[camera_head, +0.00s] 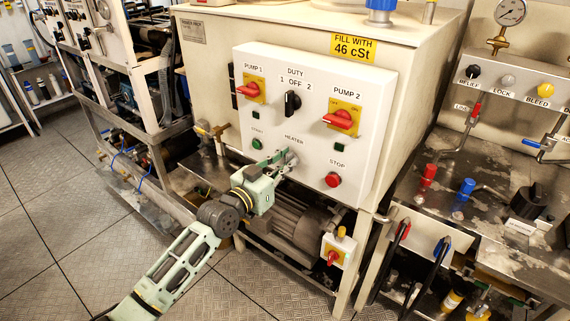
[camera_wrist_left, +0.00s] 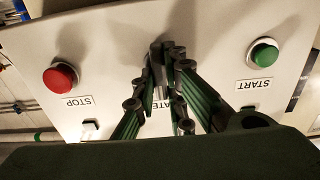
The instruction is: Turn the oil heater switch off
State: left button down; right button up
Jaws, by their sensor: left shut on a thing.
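The heater switch (camera_wrist_left: 157,52) is a small dark grey knob on the white control panel (camera_head: 375,110). It sits below the HEATER label, between the START and STOP buttons. My left gripper (camera_head: 288,157) reaches up to the panel from below, and in the head view its fingers cover most of the switch. In the left wrist view, my left gripper (camera_wrist_left: 160,72) is shut on the switch, one finger on each side. That view is upside down and the fingers partly hide the label. The switch's exact angle is hard to tell. My right gripper is not in view.
The green START button (camera_head: 257,143) and red STOP button (camera_head: 333,180) flank the switch. Above are red PUMP 1 (camera_head: 252,90) and PUMP 2 (camera_head: 340,118) handles and a black DUTY knob (camera_head: 292,103). A motor (camera_head: 297,218) lies below the panel. Open floor is at the left.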

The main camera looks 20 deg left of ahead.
pick_arm(q)
jog(key=shift+n, duration=0.3)
jog(key=shift+w+a+f+n+p, duration=0.15)
jog(key=shift+n+p, duration=0.15)
jog(key=shift+n, duration=2.6)
jog(key=shift+s+a+f+n+p, duration=0.15)
jog(key=shift+n+p, duration=0.1)
jog(key=shift+n, duration=2.65)
jog(key=shift+w+a+f+n+p, duration=0.15)
jog(key=shift+n+p, duration=0.15)
jog(key=shift+n, duration=2.6)
jog(key=c, duration=1.8)
grip_release()
jog(key=v, duration=1.2)
